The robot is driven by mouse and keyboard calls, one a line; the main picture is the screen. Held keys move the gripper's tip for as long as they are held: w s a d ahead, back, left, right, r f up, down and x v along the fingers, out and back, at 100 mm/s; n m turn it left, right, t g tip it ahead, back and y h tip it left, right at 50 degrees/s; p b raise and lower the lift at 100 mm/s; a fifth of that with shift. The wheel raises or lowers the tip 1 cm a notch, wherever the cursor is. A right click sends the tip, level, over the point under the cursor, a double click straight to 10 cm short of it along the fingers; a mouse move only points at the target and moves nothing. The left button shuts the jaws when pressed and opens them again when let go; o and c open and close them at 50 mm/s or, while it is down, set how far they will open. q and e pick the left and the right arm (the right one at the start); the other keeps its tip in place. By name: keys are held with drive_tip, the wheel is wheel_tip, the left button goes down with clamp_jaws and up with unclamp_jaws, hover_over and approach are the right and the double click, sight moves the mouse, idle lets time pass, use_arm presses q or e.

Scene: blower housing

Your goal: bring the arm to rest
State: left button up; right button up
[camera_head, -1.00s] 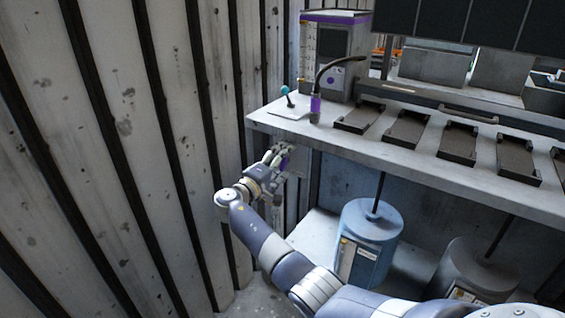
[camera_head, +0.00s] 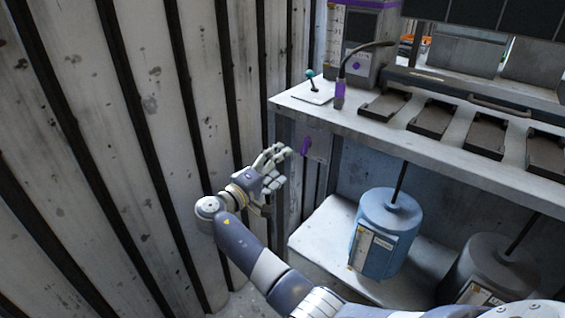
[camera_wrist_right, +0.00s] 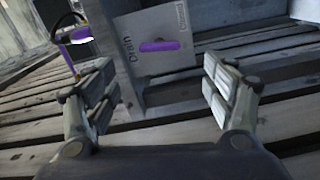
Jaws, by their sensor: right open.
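My right arm reaches up from the bottom of the head view. My right gripper (camera_head: 279,163) is open and empty, in front of the corrugated wall near the bench's left end. A purple handle (camera_head: 306,146) on a grey plate lies just beyond the fingers and apart from them. In the right wrist view the open fingers (camera_wrist_right: 165,95) stand wide apart, and the purple handle (camera_wrist_right: 159,46) shows between and beyond them, on a plate with printed words, one reading "Drain". My left gripper is not in view.
The bench (camera_head: 290,104) carries a small lever (camera_head: 311,82), a purple-based gooseneck (camera_head: 339,92), a control box (camera_head: 352,40) and several dark trays. Below stand a blue canister (camera_head: 384,235) and a grey canister (camera_head: 487,270). The corrugated wall (camera_head: 110,150) closes the left side.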

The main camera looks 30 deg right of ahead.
idle(0.3)
